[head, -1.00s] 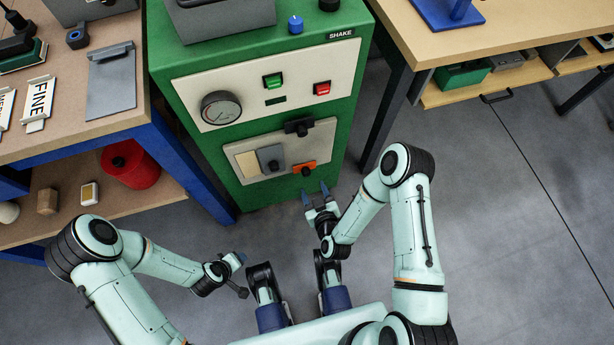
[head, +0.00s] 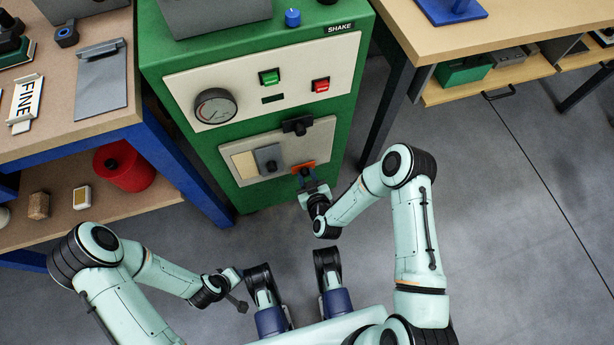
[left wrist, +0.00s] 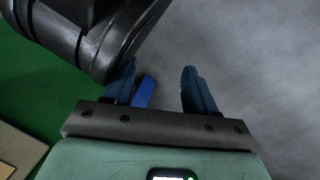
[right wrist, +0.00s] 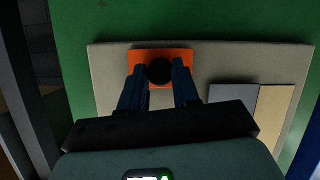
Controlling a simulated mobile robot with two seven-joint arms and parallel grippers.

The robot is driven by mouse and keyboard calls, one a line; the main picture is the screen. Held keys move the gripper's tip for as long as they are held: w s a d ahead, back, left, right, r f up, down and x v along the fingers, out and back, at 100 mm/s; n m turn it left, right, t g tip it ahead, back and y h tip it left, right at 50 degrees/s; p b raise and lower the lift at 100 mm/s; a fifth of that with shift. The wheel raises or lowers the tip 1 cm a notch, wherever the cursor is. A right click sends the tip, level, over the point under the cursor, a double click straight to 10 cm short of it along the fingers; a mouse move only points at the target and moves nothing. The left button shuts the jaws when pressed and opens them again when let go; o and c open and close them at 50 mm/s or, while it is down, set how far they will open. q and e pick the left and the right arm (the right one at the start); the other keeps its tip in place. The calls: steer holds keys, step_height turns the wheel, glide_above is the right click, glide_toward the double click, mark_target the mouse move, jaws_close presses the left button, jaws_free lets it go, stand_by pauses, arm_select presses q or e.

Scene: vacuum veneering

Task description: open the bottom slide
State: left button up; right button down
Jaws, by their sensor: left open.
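The bottom slide is an orange plate (head: 300,167) with a round black knob (right wrist: 160,71), low on the green machine's beige lower panel (head: 238,147). My right gripper (head: 307,177) is at this slide. In the right wrist view its two blue fingers (right wrist: 160,80) sit close along both sides of the knob, with no clear gap, so it looks shut on the knob. The orange plate shows behind the fingertips. My left gripper (left wrist: 160,80) is open and empty, low in front of the machine and apart from it.
A black knob (head: 297,125) sits above the orange slide, and a grey plate (head: 268,157) lies to its left. A blue-legged bench (head: 180,165) stands left and a wooden table (head: 425,48) right. The floor (head: 500,240) at right is clear.

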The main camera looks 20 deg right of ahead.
steer(key=d+p, duration=0.1)
steer(key=d, duration=0.5)
steer(key=shift+w, duration=0.1)
arm_select(q)
steer(key=shift+w+d+r+t, duration=0.15)
steer(key=shift+w+r+t, duration=0.25)
steer(key=shift+w+r, duration=0.5)
steer(key=shift+f, duration=0.1)
arm_select(e)
steer(key=c, duration=0.8)
jaws_free()
steer(key=shift+a, duration=0.1)
arm_select(q)
steer(key=shift+m+g+h, duration=0.3)
steer(key=r+p, duration=0.1)
steer(key=s+d+r+p, duration=0.1)
steer(key=r, duration=0.1)
steer(key=s+d+r+p, duration=0.1)
steer(key=shift+d+r, duration=0.2)
steer(key=shift+r, duration=0.15)
arm_select(e)
steer(key=v, duration=1.3)
steer(key=shift+s, duration=0.2)
arm_select(q)
steer(key=shift+w, duration=0.1)
